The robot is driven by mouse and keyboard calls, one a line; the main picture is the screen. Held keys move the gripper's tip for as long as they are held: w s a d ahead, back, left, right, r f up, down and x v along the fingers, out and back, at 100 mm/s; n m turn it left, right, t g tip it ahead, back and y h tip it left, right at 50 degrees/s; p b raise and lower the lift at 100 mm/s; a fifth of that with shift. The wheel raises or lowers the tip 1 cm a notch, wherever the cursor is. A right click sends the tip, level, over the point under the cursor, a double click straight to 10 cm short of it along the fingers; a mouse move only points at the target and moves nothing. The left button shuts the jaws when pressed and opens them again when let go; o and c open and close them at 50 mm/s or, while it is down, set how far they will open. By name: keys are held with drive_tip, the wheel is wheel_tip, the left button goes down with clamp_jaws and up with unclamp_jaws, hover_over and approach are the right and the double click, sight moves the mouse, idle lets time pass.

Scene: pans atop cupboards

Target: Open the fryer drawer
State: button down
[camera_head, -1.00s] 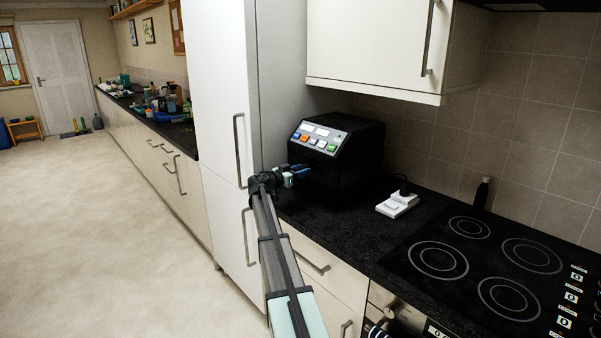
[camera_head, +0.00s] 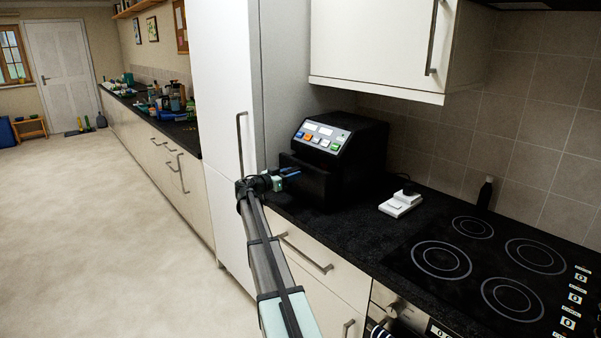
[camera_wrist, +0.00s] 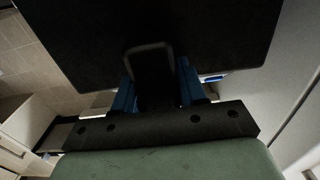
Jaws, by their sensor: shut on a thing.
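The black air fryer (camera_head: 345,160) stands on the dark worktop with a sloping panel of coloured buttons. Its drawer (camera_head: 303,180) juts out from the front, partly open. My gripper (camera_head: 290,173) is at the drawer's front, its blue fingers against it. In the wrist view the dark drawer front (camera_wrist: 200,35) fills the top. The loop-shaped drawer handle (camera_wrist: 151,62) stands between the blue fingers of my gripper (camera_wrist: 156,95), which are shut on it. The inside of the drawer is not visible.
A white switch-like device (camera_head: 401,203) lies on the worktop right of the fryer, before the black hob (camera_head: 490,265). A tall white cupboard (camera_head: 222,100) stands close left of my gripper. A wall cupboard (camera_head: 378,45) hangs above.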

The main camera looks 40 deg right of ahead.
drive_tip(key=a, duration=1.9)
drive_tip(key=shift+a, duration=0.2)
drive_tip(key=c, duration=0.7)
unclamp_jaws()
drive_tip(key=shift+a, duration=0.1)
drive_tip(key=a, duration=1.3)
drive_tip(key=shift+a, duration=0.35)
